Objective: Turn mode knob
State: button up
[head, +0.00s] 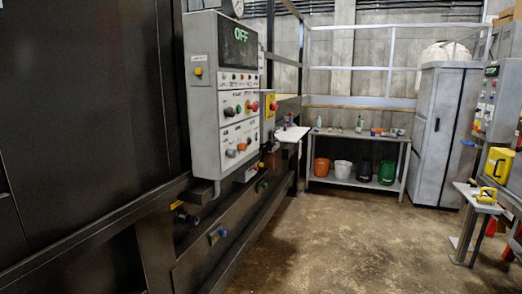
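A grey control panel (225,95) is fixed to the dark machine at the left of the head view. Its dark display (237,42) reads OFF in green. Below are rows of small coloured buttons and knobs. A yellow knob (198,72) is on the panel's left side face. The labels are too small to read, so I cannot tell which one is the mode knob. My gripper is not in view.
A second panel (487,100) stands at the right edge, by a small table (484,209) with a yellow item. A grey cabinet (441,135) and a workbench (350,183) with several buckets are at the back. The concrete floor (350,245) in the middle is clear.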

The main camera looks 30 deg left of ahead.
aim_at(231, 152)
jog(key=u, duration=0.4)
jog(key=i, duration=1.1)
jog(key=u, duration=0.65)
